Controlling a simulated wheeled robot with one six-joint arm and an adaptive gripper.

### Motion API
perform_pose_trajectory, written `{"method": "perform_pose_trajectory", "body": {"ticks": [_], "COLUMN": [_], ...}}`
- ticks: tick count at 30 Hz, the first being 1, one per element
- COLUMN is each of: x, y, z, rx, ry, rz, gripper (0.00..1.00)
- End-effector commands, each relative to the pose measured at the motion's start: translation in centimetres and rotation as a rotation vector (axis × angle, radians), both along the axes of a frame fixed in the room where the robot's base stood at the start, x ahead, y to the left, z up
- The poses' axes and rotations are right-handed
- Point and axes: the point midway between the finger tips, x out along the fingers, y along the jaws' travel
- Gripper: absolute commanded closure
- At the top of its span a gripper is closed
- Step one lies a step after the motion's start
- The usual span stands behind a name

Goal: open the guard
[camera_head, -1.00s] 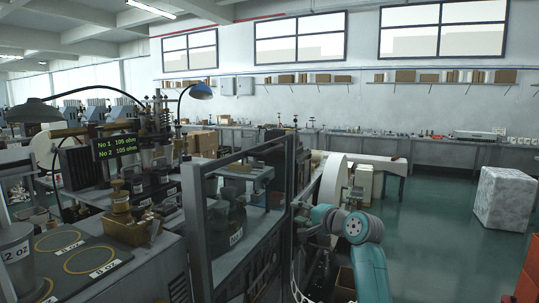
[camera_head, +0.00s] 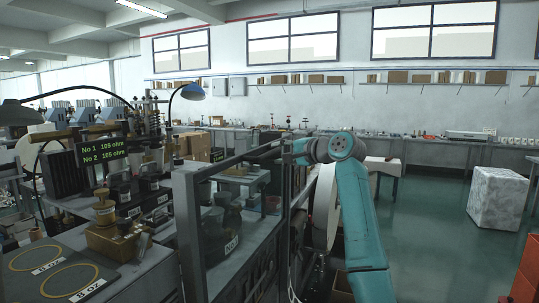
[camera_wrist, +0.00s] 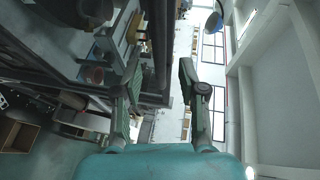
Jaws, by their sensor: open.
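The guard (camera_head: 187,240) is a grey upright frame with see-through panels in front of the machine, and it looks closed. My gripper (camera_head: 262,152) is at the height of the guard's top rail, near its far right corner, pointing left. In the wrist view my gripper (camera_wrist: 160,80) is open, with one finger on each side of the picture's middle. A dark bar (camera_wrist: 161,40) runs down between the fingers, closer to the left one. I cannot tell whether a finger touches it. The fingertips are small and dark in the head view.
The machine's display (camera_head: 103,149) and a brass-coloured part (camera_head: 112,235) stand left of the guard. A white wheel (camera_head: 325,205) is right of it, behind my arm. A wrapped white block (camera_head: 498,198) stands on open green floor at the right.

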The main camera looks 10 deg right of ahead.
Motion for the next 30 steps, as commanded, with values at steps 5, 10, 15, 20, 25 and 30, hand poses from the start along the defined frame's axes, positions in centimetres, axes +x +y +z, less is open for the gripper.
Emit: {"method": "perform_pose_trajectory", "body": {"ticks": [5, 10, 15, 20, 25, 30], "x": [2.5, 3.8, 4.3, 4.4, 4.4, 4.4], "y": [1.6, 2.3, 2.6, 2.6, 2.6, 2.6], "z": [-0.5, -0.8, -1.0, -1.0, -1.0, -1.0], "rx": [0.001, 0.0, 0.0, -0.001, -0.001, -0.001], "ry": [0.002, 0.0, 0.0, -0.001, -0.001, -0.001], "rz": [0.002, 0.0, 0.0, 0.0, 0.0, 0.0], "gripper": [0.59, 0.59, 0.59, 0.59, 0.79, 1.0]}}
